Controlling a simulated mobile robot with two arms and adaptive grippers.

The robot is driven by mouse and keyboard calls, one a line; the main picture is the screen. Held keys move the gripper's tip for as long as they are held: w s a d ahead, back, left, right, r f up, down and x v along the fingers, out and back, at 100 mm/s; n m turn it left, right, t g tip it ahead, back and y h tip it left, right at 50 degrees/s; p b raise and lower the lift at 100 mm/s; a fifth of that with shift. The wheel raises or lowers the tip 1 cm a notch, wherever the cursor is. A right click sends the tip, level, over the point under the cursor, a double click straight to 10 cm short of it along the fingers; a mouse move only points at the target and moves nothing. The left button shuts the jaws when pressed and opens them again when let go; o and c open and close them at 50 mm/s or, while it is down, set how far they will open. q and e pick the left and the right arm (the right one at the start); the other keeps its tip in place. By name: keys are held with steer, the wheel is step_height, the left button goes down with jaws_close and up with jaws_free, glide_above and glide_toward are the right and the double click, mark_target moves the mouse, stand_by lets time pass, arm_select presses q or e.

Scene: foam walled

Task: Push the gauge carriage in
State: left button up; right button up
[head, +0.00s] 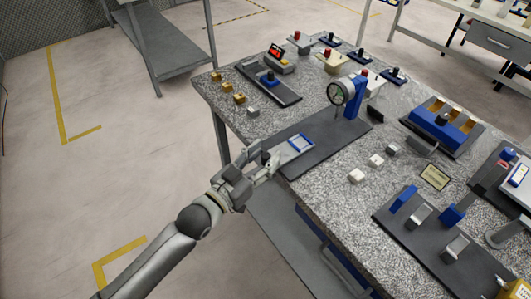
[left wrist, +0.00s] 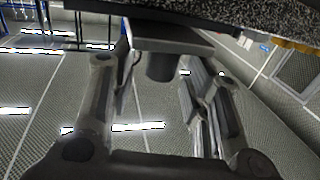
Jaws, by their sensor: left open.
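The gauge has a round dial (head: 341,92) on a blue upright, at the far end of a dark base plate (head: 325,138). A light plate with a blue frame (head: 299,143), seemingly the carriage, sits at the near end of that base. My left gripper (head: 268,163) is at the table's near edge, just in front of this end, with its fingers apart. In the left wrist view a grey block with a dark round stub (left wrist: 160,66) shows beyond and between the open fingers (left wrist: 158,88). I cannot tell whether they touch it. My right gripper is not in view.
The speckled table (head: 330,190) holds light blocks (head: 357,175) right of the base and a dark fixture with blue parts (head: 440,240) farther right. A dark tray with a blue-and-black piece (head: 268,78) lies to the left.

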arm_select(q)
steer(key=shift+w+d, duration=0.4)
jaws_close()
